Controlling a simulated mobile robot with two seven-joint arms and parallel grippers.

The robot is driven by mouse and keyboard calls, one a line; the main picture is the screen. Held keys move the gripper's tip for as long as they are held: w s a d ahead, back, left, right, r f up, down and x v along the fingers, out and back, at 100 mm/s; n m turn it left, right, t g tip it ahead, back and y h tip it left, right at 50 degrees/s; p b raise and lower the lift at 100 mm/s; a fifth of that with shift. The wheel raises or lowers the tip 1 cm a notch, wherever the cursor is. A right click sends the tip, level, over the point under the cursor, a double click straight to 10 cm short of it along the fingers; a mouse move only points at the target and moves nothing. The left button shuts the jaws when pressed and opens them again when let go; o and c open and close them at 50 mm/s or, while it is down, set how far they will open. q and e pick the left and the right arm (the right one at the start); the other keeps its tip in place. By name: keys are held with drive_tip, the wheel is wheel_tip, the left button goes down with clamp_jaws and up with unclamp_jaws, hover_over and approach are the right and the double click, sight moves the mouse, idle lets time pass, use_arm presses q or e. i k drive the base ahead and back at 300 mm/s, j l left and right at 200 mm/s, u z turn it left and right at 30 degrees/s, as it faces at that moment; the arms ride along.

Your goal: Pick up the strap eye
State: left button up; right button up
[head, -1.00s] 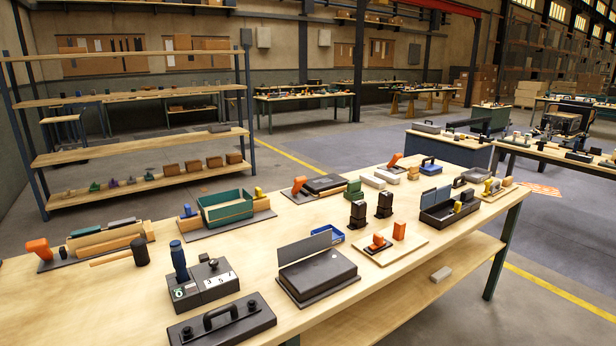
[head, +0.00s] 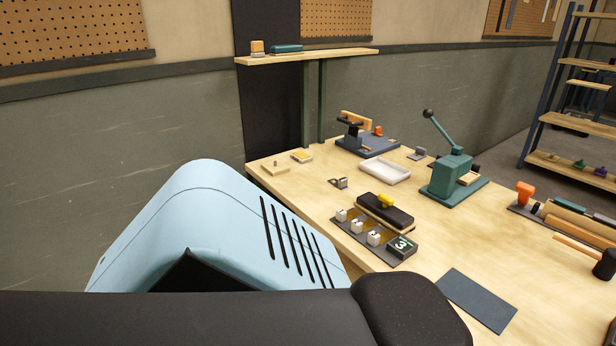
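A small dark metal piece (head: 338,183) lies on the wooden bench top (head: 300,188), left of the white tray. It looks like the strap eye, but it is too small to be sure. A similar small grey piece (head: 420,154) stands farther back, between the tray and the green press. Neither of my grippers shows in the head view. My own light blue and black arm parts fill the lower left and hide part of the bench's near side.
A green lever press (head: 455,178) stands behind. A dark flat plate (head: 477,299) lies in front. Bare wood surrounds the metal piece.

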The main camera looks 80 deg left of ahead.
sight(341, 184)
drive_tip(key=u, duration=2.25)
drive_tip(key=i+j, duration=1.1)
drive_tip(key=j, duration=0.15)
drive_tip(key=i+j+z, duration=0.1)
drive_tip(key=z, duration=1.25)
drive_tip(key=i, duration=0.1)
